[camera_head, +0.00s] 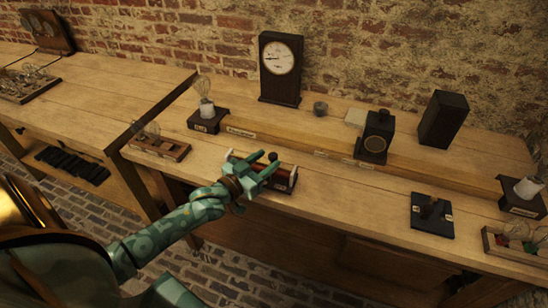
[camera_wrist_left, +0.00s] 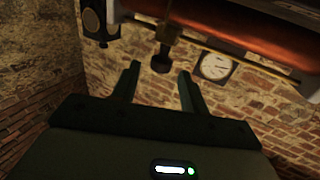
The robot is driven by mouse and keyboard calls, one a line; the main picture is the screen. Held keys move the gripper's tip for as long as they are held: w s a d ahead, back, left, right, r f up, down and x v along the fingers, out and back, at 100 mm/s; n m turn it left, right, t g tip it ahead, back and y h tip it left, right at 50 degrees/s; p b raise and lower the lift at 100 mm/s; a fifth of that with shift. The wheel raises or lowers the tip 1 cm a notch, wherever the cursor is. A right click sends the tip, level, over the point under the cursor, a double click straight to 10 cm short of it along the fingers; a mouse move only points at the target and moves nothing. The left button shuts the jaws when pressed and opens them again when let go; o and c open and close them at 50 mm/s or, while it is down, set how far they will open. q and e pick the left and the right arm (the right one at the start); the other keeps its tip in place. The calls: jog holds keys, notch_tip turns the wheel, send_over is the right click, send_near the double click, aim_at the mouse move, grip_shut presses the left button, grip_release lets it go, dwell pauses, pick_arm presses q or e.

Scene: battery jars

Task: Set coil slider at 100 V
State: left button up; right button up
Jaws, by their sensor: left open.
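The coil (camera_head: 286,180) is a copper-red cylinder on a dark base near the front of the bench, partly hidden behind my left gripper (camera_head: 252,164). In the left wrist view the coil (camera_wrist_left: 240,28) crosses the top, with a brass rod along it. The slider's dark knob (camera_wrist_left: 161,62) hangs from that rod. My left gripper (camera_wrist_left: 159,78) is open, with the knob between its fingertips in the picture. I see gaps on both sides; whether the knob lies at finger depth I cannot tell. No scale marks are legible. My right gripper is not in view.
A wooden case with a round white dial (camera_head: 281,57) stands at the back. A small rack (camera_head: 157,145) is left of the coil, and a bulb on a dark stand (camera_head: 205,115) is behind it. A dark switch block (camera_head: 432,214) stands right. Bench between is clear.

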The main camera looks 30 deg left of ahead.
aim_at(270, 158)
pick_arm(q)
jog(key=shift+w+d+b, duration=0.15)
jog(key=shift+w, duration=0.75)
jog(key=shift+w+d+b, duration=0.15)
jog(key=shift+w, duration=0.75)
jog(key=shift+c, duration=0.3)
grip_shut()
jog(key=a, duration=0.2)
jog(key=s+a, duration=0.1)
jog(key=a, duration=0.2)
jog(key=s+a, duration=0.1)
jog(key=a, duration=0.2)
jog(key=shift+a, duration=0.2)
jog(key=shift+o, duration=0.3)
grip_release()
